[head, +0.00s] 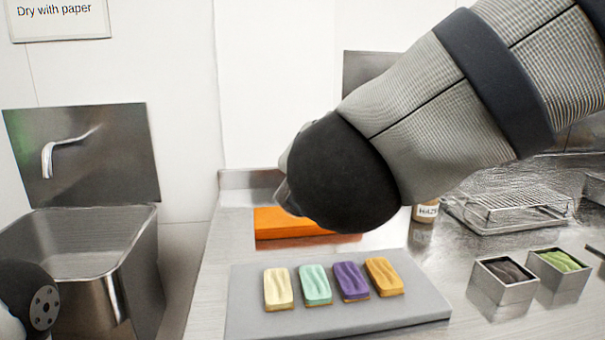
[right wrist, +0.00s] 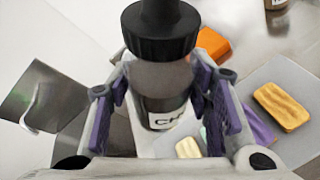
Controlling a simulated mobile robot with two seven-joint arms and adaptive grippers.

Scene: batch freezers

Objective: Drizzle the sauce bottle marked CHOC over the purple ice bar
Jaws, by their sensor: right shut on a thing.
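My right gripper (right wrist: 164,110) is shut on a dark sauce bottle (right wrist: 158,78) with a black cap. Its white label shows "CH", with the rest cut off. In the head view my right forearm and black wrist hide the bottle and nearly all of that gripper. The purple ice bar (head: 351,281) lies on a grey board (head: 340,321), between a mint bar (head: 315,285) and an orange-yellow bar (head: 384,277). In the right wrist view the purple bar (right wrist: 259,128) is partly covered by a finger. No sauce shows on it. My left gripper is out of view.
A cream bar (head: 278,289) lies left on the board. An orange block (head: 290,226) sits behind it. A jar marked HAZ (head: 427,213), a wire rack (head: 510,205) and two steel tubs (head: 503,295) stand to the right. A sink (head: 90,240) is at left.

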